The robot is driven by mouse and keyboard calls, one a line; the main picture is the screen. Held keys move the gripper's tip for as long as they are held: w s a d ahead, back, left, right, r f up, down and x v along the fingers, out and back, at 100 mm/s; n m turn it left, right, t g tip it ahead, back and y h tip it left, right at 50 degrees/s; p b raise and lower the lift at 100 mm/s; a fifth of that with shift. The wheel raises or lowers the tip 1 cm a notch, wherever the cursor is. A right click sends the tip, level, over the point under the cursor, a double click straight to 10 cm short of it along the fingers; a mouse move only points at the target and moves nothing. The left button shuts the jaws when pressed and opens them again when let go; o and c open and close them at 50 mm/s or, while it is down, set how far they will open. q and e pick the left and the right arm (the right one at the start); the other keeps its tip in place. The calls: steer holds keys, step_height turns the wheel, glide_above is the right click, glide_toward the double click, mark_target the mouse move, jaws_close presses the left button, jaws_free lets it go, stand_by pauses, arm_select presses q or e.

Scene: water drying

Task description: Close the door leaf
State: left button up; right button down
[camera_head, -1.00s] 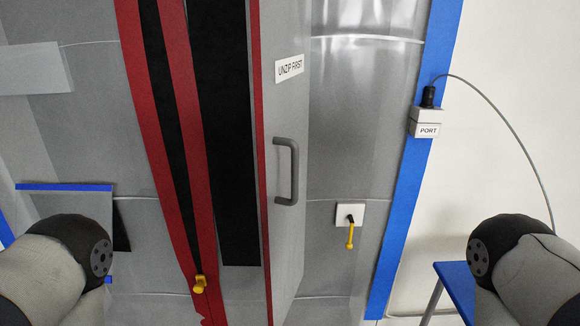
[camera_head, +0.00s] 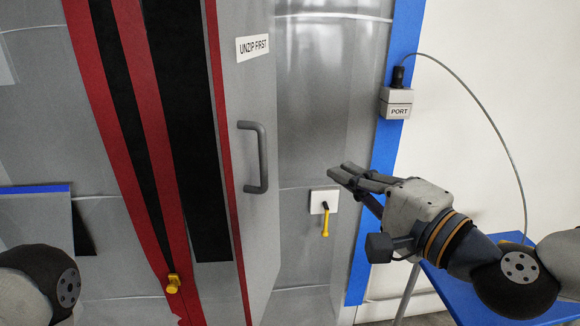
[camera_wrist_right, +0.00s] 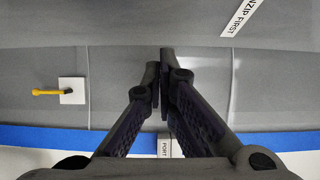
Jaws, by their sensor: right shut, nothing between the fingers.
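The door leaf (camera_head: 246,205) is a grey panel with a red left edge, standing at an angle with a dark opening (camera_head: 188,130) to its left. It carries an "UNZIP FIRST" label (camera_head: 253,46) and a dark grey pull handle (camera_head: 262,158). My right gripper (camera_head: 338,174) is right of the handle, apart from it, in front of the grey wall. Its fingers are shut and empty; in the right wrist view the fingertips (camera_wrist_right: 166,62) meet. That view also shows part of the label (camera_wrist_right: 240,16). My left gripper is out of the picture; only my left arm shows.
A white plate with a yellow lever (camera_head: 325,222) is just below my right fingertips. A box marked PORT (camera_head: 396,103) with a cable is on the blue strip (camera_head: 366,245). A blue table (camera_head: 448,290) stands lower right. A yellow zip pull (camera_head: 173,284) hangs on the red strip.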

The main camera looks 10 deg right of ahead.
steer(key=w+a, duration=0.6)
steer(key=a, duration=0.2)
steer(key=shift+w+f, duration=0.15)
steer(key=shift+w, duration=0.1)
steer(key=shift+a, duration=0.1)
